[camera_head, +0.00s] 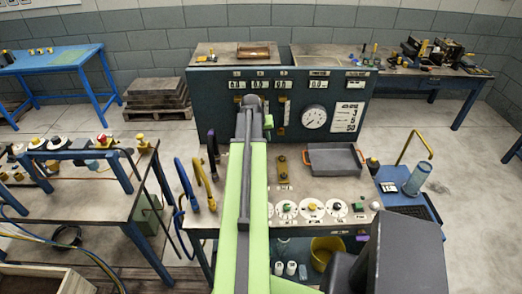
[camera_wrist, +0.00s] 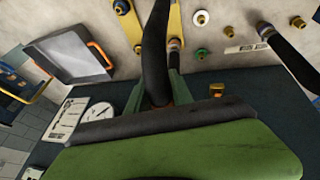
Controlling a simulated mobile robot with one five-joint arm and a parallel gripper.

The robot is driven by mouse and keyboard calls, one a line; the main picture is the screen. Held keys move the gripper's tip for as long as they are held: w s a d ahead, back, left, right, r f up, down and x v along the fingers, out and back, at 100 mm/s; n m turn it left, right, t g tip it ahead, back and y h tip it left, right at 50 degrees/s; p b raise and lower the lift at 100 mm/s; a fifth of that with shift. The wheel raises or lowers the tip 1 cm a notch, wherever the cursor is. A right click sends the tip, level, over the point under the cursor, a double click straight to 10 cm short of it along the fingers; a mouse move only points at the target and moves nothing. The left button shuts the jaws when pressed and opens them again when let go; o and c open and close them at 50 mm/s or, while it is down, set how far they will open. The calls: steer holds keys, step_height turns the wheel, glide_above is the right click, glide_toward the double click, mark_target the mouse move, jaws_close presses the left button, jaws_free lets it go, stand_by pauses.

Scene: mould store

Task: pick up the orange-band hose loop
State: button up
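A thick dark hose (camera_wrist: 155,48) rises close to the camera in the wrist view and passes between the green fingers of my gripper (camera_wrist: 158,92). A small patch of orange-brown shows low between the fingers. Whether it is the orange band is not clear, and the lower part of the hose is hidden by my gripper. I cannot tell whether the fingers press on the hose or only stand around it.
A grey tray with orange handles (camera_head: 334,158) and a brass valve plate (camera_head: 283,168) are on the bench right of my arm. Blue (camera_head: 182,178) and yellow (camera_head: 206,184) hose loops stand to its left. A dark gauge console (camera_head: 345,100) rises behind.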

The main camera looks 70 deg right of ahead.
jaws_close()
steer(key=shift+s+r, duration=0.1)
steer(key=shift+s, duration=0.05)
steer(key=s+a+r+p, duration=0.1)
steer(key=s+r+p, duration=0.9)
steer(key=s+p, duration=0.1)
steer(key=shift+s+a+r, duration=0.15)
steer(key=shift+s+r, duration=0.05)
steer(key=shift+r, duration=0.2)
